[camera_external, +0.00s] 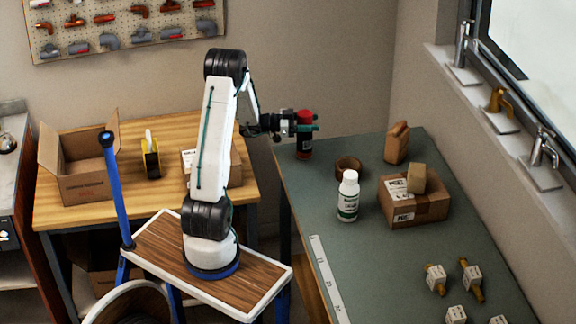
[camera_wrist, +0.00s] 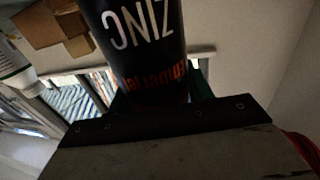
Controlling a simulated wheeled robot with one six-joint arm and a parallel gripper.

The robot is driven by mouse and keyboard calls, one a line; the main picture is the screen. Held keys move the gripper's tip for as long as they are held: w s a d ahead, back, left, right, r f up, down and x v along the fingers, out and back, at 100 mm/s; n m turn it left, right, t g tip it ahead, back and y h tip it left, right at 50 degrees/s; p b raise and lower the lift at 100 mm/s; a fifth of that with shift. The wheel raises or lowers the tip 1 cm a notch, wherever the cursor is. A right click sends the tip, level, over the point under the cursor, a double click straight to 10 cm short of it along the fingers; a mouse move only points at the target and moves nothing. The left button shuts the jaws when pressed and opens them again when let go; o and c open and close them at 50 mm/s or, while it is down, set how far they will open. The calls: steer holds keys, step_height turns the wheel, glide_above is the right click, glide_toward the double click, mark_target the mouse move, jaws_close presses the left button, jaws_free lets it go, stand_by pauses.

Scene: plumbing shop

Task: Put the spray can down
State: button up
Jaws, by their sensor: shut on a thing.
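The spray can (camera_external: 304,145) has a red cap and a dark body, and stands upright in my gripper (camera_external: 304,127) at the far left corner of the green-topped table (camera_external: 300,190). My gripper is shut on the can's upper part. I cannot tell whether the can's base touches the table. In the wrist view the dark can (camera_wrist: 145,45), with white "ZINC" lettering, sits between the green fingers of my gripper (camera_wrist: 160,95).
Close by on the green table are a brown ring (camera_external: 348,167), a white bottle (camera_external: 348,200), a tan block (camera_external: 397,142) and a cardboard box (camera_external: 415,208) with a small block on top. Brass fittings (camera_external: 437,280) lie nearer. The table's left middle is clear.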

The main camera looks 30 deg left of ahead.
steer(key=shift+f, duration=0.1)
steer(key=o, duration=1.5)
steer(key=shift+c, duration=0.2)
steer(key=shift+s+a, duration=0.1)
steer(key=shift+a, duration=0.1)
steer(key=v, duration=1.1)
steer(key=shift+s+a, duration=0.2)
steer(key=shift+d, duration=0.1)
